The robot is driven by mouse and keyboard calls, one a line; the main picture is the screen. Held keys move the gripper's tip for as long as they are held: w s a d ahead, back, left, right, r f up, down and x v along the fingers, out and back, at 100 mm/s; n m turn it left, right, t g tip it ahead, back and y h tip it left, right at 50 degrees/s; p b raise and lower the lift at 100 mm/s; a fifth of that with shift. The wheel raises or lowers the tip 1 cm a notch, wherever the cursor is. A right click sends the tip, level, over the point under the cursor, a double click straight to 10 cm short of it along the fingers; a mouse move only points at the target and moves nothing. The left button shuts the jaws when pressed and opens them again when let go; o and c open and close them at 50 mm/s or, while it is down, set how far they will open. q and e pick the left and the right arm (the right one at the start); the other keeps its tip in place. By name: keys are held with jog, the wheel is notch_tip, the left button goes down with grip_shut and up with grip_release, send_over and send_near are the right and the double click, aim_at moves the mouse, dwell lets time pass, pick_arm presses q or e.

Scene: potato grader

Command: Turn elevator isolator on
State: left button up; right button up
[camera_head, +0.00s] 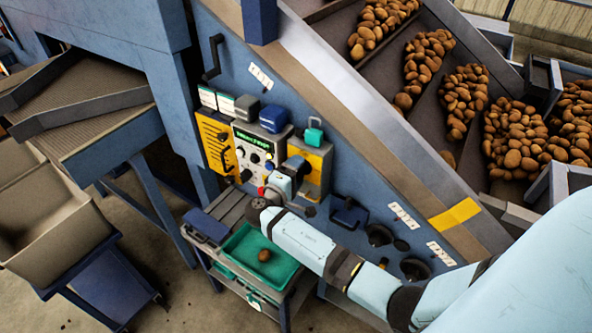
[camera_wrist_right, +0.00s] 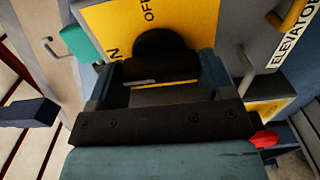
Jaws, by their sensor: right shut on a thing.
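The isolator is a yellow plate (camera_head: 318,164) on the blue machine wall, marked ON and OFF in the wrist view (camera_wrist_right: 120,18). Its black rotary handle (camera_wrist_right: 160,45) stands at the middle of the plate. My right gripper (camera_wrist_right: 158,80) is shut on this handle, one finger on each side. In the head view my right gripper (camera_head: 297,170) is against the plate and hides the handle there. The handle's exact angle is hard to tell. An ELEVATOR label (camera_wrist_right: 290,45) is at the right of the wrist view. My left gripper is not in view.
A teal padlock (camera_head: 314,133) hangs just above the plate. A control panel (camera_head: 256,145) with knobs and a yellow board (camera_head: 214,140) are to the left. Below stands a cart with a green tray (camera_head: 248,246) holding a potato (camera_head: 264,255).

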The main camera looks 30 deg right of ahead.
dwell(0.5)
jog(key=o, duration=0.9)
jog(key=shift+a, duration=0.1)
jog(key=b+v, duration=0.3)
jog(key=v, duration=1)
jog(key=shift+s+a, duration=0.2)
jog(key=shift+a, duration=0.1)
